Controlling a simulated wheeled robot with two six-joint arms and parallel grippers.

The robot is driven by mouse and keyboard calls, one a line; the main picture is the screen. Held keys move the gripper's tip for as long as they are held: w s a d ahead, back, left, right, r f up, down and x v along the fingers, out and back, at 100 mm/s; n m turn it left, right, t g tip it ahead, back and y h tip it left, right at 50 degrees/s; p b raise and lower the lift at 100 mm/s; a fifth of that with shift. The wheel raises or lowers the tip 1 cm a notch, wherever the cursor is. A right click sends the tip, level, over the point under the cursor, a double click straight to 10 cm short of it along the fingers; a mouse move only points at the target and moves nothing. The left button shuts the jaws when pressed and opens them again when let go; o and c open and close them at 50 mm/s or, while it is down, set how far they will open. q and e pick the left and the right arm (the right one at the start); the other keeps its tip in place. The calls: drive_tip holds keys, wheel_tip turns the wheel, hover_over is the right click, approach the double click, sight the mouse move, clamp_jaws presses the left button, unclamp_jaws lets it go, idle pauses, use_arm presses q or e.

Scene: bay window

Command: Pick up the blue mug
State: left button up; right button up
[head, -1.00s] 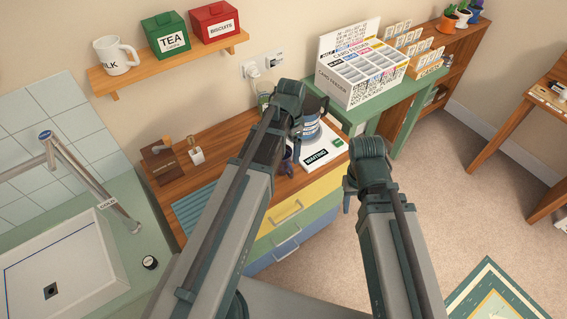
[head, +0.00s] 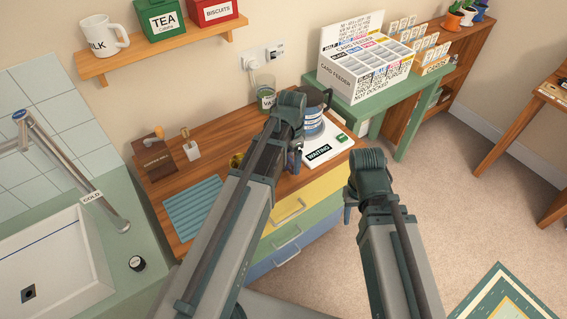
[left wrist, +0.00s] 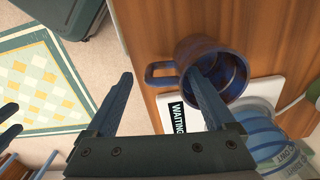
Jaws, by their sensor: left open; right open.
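The blue mug (left wrist: 212,72) shows in the left wrist view on the wooden top, its open mouth facing the camera and its handle pointing left. My left gripper (left wrist: 160,74) is open above it. The handle lies between the two fingertips in the picture, and the right-hand finger overlaps the mug's rim and mouth. I cannot tell whether it touches. In the head view my left gripper (head: 297,156) and its arm hide most or all of the mug. My right gripper (head: 349,205) is open and empty, in front of the cabinet's right side.
A white board marked WAITING (head: 335,150) and a blue-and-white banded container (head: 313,123) stand close to the mug.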

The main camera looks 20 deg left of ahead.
use_arm(q)
wheel_tip(320, 180, down, 5)
drive_tip(key=b, duration=0.5)
drive_tip(key=shift+d+f, duration=0.1)
clamp_jaws()
idle(0.3)
